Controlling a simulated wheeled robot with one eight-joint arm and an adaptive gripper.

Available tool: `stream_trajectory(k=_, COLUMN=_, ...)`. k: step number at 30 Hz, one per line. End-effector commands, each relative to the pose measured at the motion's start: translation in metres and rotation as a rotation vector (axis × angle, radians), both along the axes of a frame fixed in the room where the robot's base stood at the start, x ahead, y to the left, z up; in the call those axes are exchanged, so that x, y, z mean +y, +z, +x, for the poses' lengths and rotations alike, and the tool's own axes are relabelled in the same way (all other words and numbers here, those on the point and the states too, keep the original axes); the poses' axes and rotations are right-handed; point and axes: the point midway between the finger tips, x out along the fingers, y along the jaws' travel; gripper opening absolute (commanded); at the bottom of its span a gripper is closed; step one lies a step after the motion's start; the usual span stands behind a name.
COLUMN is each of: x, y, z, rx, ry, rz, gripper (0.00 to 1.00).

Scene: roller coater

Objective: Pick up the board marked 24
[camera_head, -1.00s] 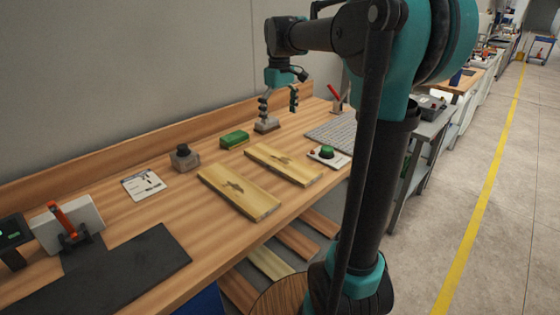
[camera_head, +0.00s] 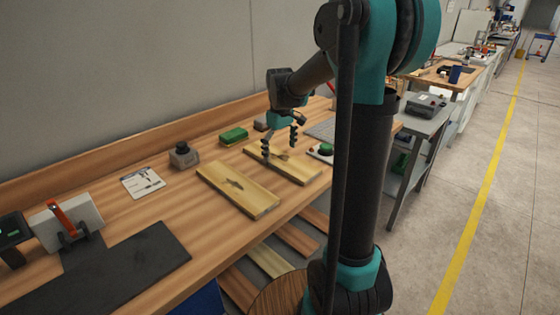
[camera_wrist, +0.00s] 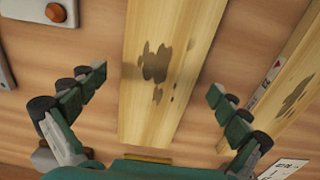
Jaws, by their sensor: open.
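Two pale wooden boards lie side by side on the workbench. The right board (camera_head: 300,172) is below my gripper (camera_head: 279,147). The left board (camera_head: 237,190) lies apart from it, nearer the white card. In the wrist view, my gripper (camera_wrist: 157,82) is open and empty, with its fingers on either side of the dark-stained right board (camera_wrist: 160,95). The left board (camera_wrist: 300,85) shows at the right of that view, with a small pale label on its edge. I cannot read a 24 on either board.
A green-topped block (camera_head: 234,135), a dark knob on a grey base (camera_head: 184,155) and a white card (camera_head: 143,182) stand or lie nearby. A box with a green button (camera_head: 325,150) sits right of the boards. A dark mat (camera_head: 110,270) covers the front left.

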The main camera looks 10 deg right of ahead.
Motion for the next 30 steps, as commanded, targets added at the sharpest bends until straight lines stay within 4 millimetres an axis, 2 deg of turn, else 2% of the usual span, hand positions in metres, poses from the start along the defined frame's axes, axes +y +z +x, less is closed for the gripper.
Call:
stream_trajectory(k=4, x=0.0002, y=-0.0121, z=0.0000, rx=0.000, ry=0.000, rz=0.000, gripper=1.00)
stream_trajectory(k=11, x=0.0002, y=-0.0132, z=-0.0002, rx=0.000, ry=0.000, rz=0.000, gripper=1.00)
stream_trajectory(k=24, x=0.0002, y=-0.0130, z=-0.0002, rx=0.000, ry=0.000, rz=0.000, gripper=0.47)
stream_trajectory(k=30, x=0.0003, y=-0.0129, z=-0.0003, rx=0.000, ry=0.000, rz=0.000, gripper=0.45)
